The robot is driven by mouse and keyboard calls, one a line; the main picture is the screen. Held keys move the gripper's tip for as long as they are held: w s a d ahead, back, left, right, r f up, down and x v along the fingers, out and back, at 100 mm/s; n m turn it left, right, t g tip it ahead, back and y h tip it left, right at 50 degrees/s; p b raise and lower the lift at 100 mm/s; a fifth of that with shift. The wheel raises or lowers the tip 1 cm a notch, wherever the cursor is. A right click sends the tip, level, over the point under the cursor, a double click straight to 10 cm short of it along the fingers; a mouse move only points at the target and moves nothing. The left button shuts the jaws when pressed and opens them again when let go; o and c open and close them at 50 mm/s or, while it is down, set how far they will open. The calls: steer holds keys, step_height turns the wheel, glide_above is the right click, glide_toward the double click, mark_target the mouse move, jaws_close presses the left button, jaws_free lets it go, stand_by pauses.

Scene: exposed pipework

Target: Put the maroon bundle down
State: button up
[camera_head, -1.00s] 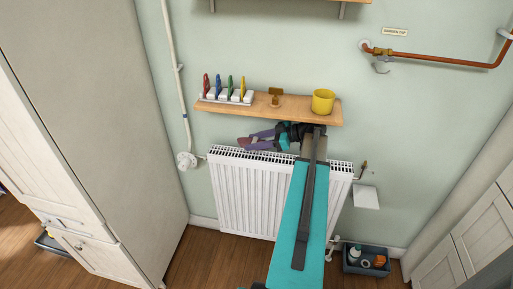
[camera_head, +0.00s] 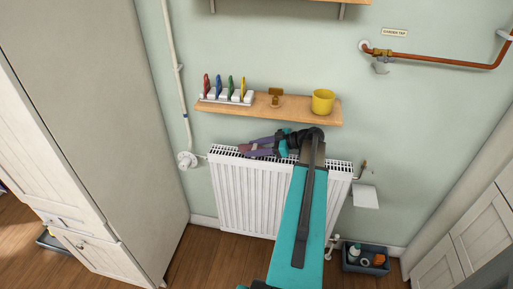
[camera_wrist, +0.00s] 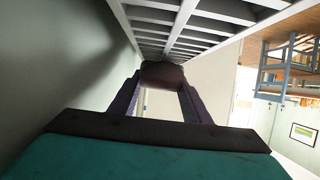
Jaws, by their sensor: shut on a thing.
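The maroon bundle (camera_wrist: 163,74) is a small rounded dark-red shape between the tips of my gripper (camera_wrist: 161,84) in the wrist view. The two purple fingers are shut on it from both sides. In the head view my gripper (camera_head: 245,149) reaches left, just above the top of the white radiator (camera_head: 240,195) and below the wooden shelf; the bundle is small and hard to make out there. In the wrist view the radiator's slatted top grille (camera_wrist: 165,28) is right by the bundle. I cannot tell whether they touch.
The wooden shelf (camera_head: 290,112) is close above my wrist. It carries a yellow cup (camera_head: 323,101), a brown block and a white rack (camera_head: 228,97) with coloured pieces. A valve (camera_head: 364,168) and small white ledge (camera_head: 365,197) are right of the radiator. A bin (camera_head: 365,259) stands on the floor.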

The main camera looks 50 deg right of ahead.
steer(key=o, duration=1)
steer(key=shift+o, duration=0.2)
steer(key=shift+r, duration=0.1)
steer(key=b+v, duration=0.2)
steer(key=v, duration=1)
steer(key=shift+s, duration=0.15)
